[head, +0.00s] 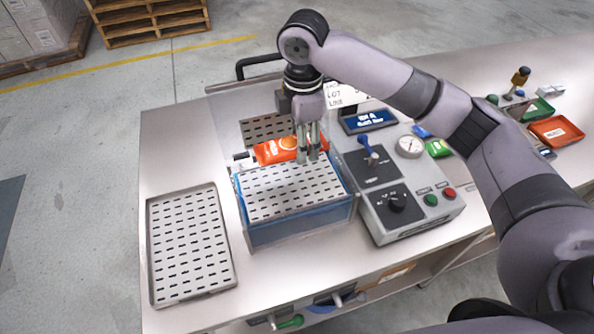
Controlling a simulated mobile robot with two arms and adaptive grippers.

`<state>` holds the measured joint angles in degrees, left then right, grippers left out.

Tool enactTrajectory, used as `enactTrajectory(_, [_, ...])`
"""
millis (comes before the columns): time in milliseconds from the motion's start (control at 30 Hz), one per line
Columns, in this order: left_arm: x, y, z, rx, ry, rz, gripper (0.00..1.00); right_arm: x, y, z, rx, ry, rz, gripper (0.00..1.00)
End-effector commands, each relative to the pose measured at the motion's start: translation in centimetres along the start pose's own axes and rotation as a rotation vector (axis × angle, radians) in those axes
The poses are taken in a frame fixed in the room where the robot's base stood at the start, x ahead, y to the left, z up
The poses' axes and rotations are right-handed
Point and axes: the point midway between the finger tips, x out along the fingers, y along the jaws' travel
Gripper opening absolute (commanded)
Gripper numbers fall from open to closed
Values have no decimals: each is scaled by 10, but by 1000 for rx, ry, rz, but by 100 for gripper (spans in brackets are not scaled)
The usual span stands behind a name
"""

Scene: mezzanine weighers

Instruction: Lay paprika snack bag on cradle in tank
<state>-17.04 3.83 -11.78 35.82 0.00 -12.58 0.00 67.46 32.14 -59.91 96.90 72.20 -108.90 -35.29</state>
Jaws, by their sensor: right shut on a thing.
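The paprika snack bag (277,150) is orange and is held in my right gripper (308,156), over the back part of the tank. The gripper points down and its fingers are shut on the bag's right part. The tank (300,223) has clear bluish walls and stands on the bench. A slotted metal cradle (290,197) lies in its top. I cannot tell whether the bag touches the cradle. My left gripper is not in view.
A slotted tray (187,245) lies left of the tank. A control box (395,195) with a gauge, lever, knob and buttons stands close on the right. Green and red packs (556,131) lie at the far right. Bare bench lies in front of the tank.

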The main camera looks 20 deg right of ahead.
Motion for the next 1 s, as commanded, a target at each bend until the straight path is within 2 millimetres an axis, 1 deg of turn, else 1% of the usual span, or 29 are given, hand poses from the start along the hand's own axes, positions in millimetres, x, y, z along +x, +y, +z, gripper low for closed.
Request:
enactTrajectory(33, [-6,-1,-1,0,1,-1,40,12,-1,0,1,-2,-5,21])
enactTrajectory(100, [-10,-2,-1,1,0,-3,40,29,-1,0,0,-1,-4,21])
enactTrajectory(200, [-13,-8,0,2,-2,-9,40,48,-1,0,0,-1,-2,21])
enactTrajectory(300, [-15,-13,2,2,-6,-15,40,61,0,0,0,0,0,21])
enactTrajectory(433, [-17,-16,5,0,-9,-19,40,71,0,0,0,0,-1,21])
enactTrajectory(633, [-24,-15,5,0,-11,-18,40,100,-1,0,0,0,-2,21])
enactTrajectory(767, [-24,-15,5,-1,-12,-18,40,109,0,0,-1,0,2,21])
enactTrajectory(1000, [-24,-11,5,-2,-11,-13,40,110,0,0,-1,0,2,21])
